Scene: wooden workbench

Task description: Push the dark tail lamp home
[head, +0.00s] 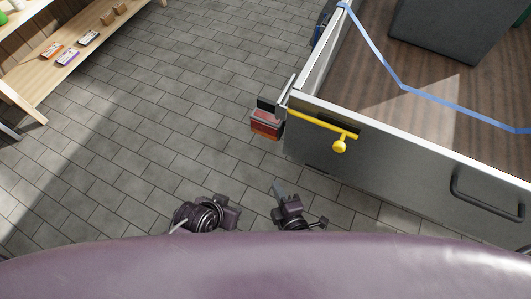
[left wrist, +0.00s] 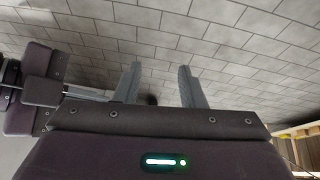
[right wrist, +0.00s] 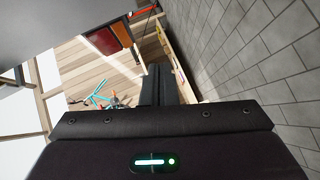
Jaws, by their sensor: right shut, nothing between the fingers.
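The tail lamp (head: 266,122) is a red and orange block with a dark part above it, mounted at the left rear corner of the grey trailer (head: 400,158). In the right wrist view the lamp (right wrist: 122,34) shows at the top, with a red face and an orange-red face beside it. I cannot tell how deep it sits. My right gripper (head: 278,188) is shut and empty, below the lamp in the head view and apart from it. Its closed fingers (right wrist: 160,85) point up in the right wrist view. My left gripper (left wrist: 158,85) is open and empty over the floor.
A yellow lever (head: 322,124) with a round knob is on the trailer's tailgate, just right of the lamp. A black handle (head: 485,197) is further right. A blue strap (head: 375,50) crosses the trailer bed. A wooden bench (head: 75,35) stands upper left. The tiled floor between is clear.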

